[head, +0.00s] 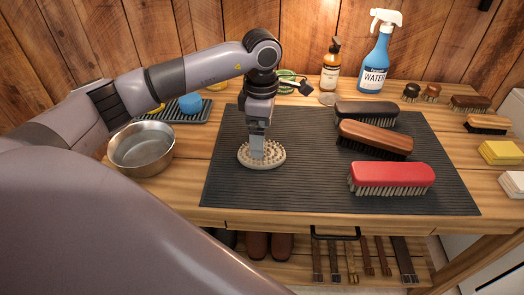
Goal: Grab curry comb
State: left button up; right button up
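The curry comb looks to be the pale oval piece with rounded nubs (270,156) on the left part of the dark ribbed mat (320,194). My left gripper (257,155) points straight down over it, with its fingertips at the comb's upper middle. The fingers hide part of the comb. From this angle I cannot tell whether they are parted or closed on it. The comb appears to rest flat on the mat. My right gripper is not in view.
Several brushes lie right of the comb, including a red one (391,177) and a brown one (375,138). A metal bowl (142,150) stands left of the mat. A blue spray bottle (376,62) and an amber bottle (330,67) stand behind. The mat's front is clear.

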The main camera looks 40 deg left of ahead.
pick_arm(q)
notch_tip(320, 180, down, 4)
jog(key=shift+f+p, duration=0.25)
jog(key=shift+p, duration=0.1)
jog(key=c, duration=0.8)
jog(key=shift+r, duration=0.1)
jog(key=shift+c, duration=0.2)
